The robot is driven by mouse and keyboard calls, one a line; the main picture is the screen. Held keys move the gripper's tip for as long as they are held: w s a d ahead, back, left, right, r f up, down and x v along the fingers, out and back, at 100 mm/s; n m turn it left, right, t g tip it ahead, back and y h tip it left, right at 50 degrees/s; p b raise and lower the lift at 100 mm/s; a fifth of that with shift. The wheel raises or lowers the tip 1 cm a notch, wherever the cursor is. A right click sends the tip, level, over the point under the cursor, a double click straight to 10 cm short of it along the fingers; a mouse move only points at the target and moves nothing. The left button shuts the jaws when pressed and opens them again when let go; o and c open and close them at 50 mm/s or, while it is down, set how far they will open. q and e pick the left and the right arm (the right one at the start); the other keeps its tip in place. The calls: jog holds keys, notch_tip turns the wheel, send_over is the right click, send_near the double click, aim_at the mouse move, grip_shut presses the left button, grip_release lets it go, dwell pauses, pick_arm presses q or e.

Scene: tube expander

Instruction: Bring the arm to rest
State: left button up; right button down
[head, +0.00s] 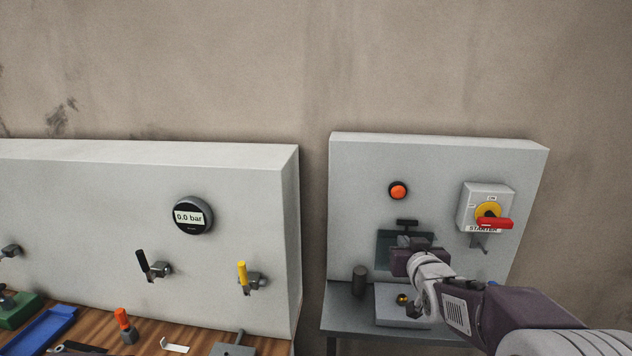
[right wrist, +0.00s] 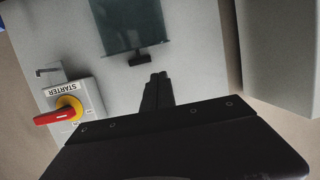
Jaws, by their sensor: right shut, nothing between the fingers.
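My right arm comes in from the lower right in the head view. Its gripper (head: 413,242) is in front of the right grey panel (head: 350,165), near the dark glass cover (head: 385,250). In the right wrist view the two black fingers (right wrist: 157,76) are together with nothing between them. They point towards the dark cover (right wrist: 132,25) and its black handle (right wrist: 138,60), and seem apart from it. The arm hides part of the cover and of the equipment below. My left gripper is not in view.
The starter switch (head: 487,210) with its red handle is on the right panel, beside a round orange button (head: 398,191). A left panel (head: 100,190) carries a gauge (head: 193,216) reading 0.0 bar, a black lever (head: 143,262) and a yellow lever (head: 242,273). Tools lie on the wooden bench (head: 190,333).

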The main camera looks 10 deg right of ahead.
jog(key=s+a+f+n+g+y, duration=0.15)
jog(key=s+a+f+g, duration=0.4)
jog(key=f, duration=0.75)
jog(key=s+a+f+g, duration=0.2)
jog(key=s+f+g, duration=0.2)
jog(key=s, duration=0.6)
jog(key=s+a+f+g, duration=0.2)
jog(key=s+f+g, duration=0.2)
jog(key=s+f, duration=0.4)
jog(key=s, duration=0.3)
jog(key=shift+a+f+y+b, duration=0.2)
jog(key=shift+f+y+b, duration=0.05)
jog(key=shift+y+b, duration=0.15)
